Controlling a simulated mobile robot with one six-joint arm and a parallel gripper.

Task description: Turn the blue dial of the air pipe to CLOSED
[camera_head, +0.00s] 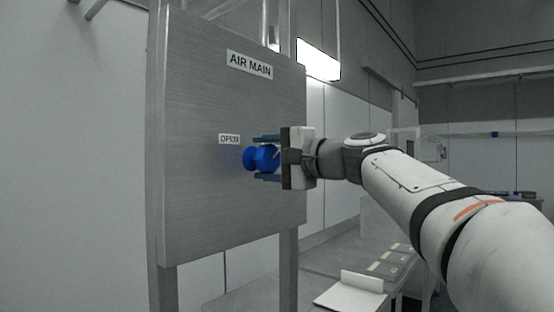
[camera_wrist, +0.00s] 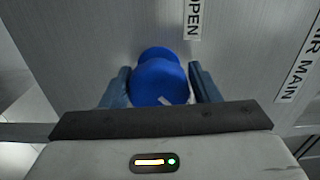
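The blue dial (camera_head: 260,158) sticks out from a grey metal panel (camera_head: 205,200), just below and right of a small OPEN label (camera_head: 229,139). In the wrist view the dial (camera_wrist: 160,80) lies between my two fingers, with a white mark on its near part. My gripper (camera_head: 266,158) faces the panel, one finger above the dial and one below. The fingers look open, with a slim gap to the dial in the head view; the wrist view (camera_wrist: 161,85) does not settle whether they touch it. No CLOSED label shows.
An AIR MAIN sign (camera_head: 250,65) is high on the panel. Panel posts stand at its sides. A low bench (camera_head: 330,262) with a white tilted board (camera_head: 350,292) and grey flat pieces lies below my arm. A lit lamp (camera_head: 318,66) is behind the panel.

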